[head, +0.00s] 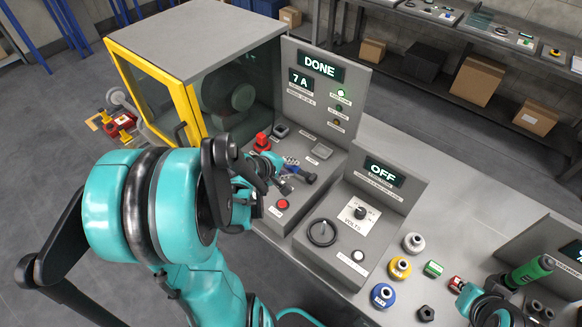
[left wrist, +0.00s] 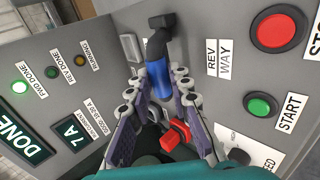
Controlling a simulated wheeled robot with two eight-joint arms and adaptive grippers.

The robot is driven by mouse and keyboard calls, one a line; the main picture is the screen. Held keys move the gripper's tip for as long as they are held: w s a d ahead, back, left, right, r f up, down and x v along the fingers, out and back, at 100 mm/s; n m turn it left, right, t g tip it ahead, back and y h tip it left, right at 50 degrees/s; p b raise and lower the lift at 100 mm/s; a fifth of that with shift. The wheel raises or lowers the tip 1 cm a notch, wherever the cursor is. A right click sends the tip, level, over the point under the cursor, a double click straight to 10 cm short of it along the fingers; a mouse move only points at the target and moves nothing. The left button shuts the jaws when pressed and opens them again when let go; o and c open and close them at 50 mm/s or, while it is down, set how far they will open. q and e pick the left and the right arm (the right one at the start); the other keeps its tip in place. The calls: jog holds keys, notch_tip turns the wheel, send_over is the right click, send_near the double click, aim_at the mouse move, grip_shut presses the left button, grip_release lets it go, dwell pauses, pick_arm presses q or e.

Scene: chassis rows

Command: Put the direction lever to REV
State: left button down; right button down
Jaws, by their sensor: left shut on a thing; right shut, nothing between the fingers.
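The direction lever (left wrist: 158,76) has a blue grip and a black shaft. It stands out from a grey panel, beside the white labels REV and WAY (left wrist: 218,58) in the left wrist view. My left gripper (left wrist: 154,84) has its fingers on both sides of the blue grip and is shut on it. In the head view my left gripper (head: 289,172) is at the sloping console of the yellow-framed machine, partly hidden by my arm. The other position's label is not visible. My right gripper (head: 490,312) is at the lower right, shut and empty.
A red stop button (left wrist: 279,29) and green START button (left wrist: 260,105) sit near the lever. The FWD DONE lamp (left wrist: 20,87) is lit green; the display (head: 319,66) reads DONE. Several coloured parts stand on the bench at right.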

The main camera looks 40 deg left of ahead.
pick_arm(q)
jog(key=shift+s+d+f, duration=0.15)
jog(key=shift+s+f, duration=0.3)
jog(key=c, duration=1.4)
grip_release()
jog(key=shift+a, duration=0.2)
jog(key=shift+r, duration=0.15)
jog(key=v, duration=0.7)
jog(key=shift+r, duration=0.2)
